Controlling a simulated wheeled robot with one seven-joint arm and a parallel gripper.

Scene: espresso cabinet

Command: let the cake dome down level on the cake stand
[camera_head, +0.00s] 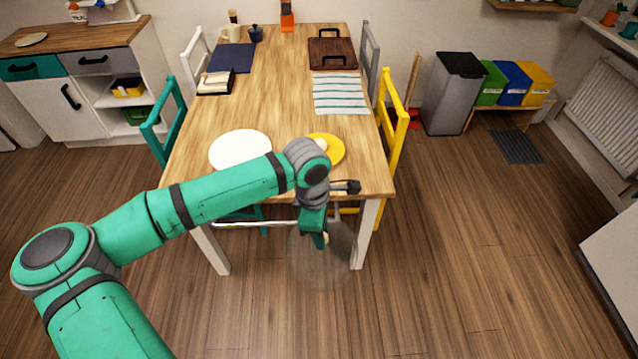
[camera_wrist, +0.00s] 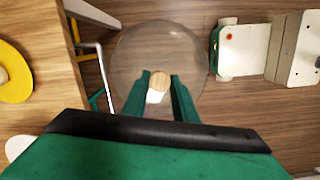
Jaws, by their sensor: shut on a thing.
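The cake dome (camera_head: 322,265) is a clear, faint bowl shape, seen in front of the table's near edge, over the floor. In the wrist view the dome (camera_wrist: 135,60) shows as a round transparent disc with a wooden knob (camera_wrist: 160,79). My gripper (camera_head: 321,240) is shut on this knob; its green fingers (camera_wrist: 160,92) stand on either side of it. A white round top (camera_head: 238,146), apparently the cake stand, is on the table left of my gripper. My arm hides its near edge. A white edge (camera_wrist: 17,147) shows at lower left in the wrist view.
A yellow plate (camera_head: 335,148) with a small pale item is right of the white top, partly behind my arm. A striped cloth (camera_head: 340,93) lies farther back. A yellow chair (camera_head: 401,120) stands at the table's right, a teal chair (camera_head: 165,121) at its left.

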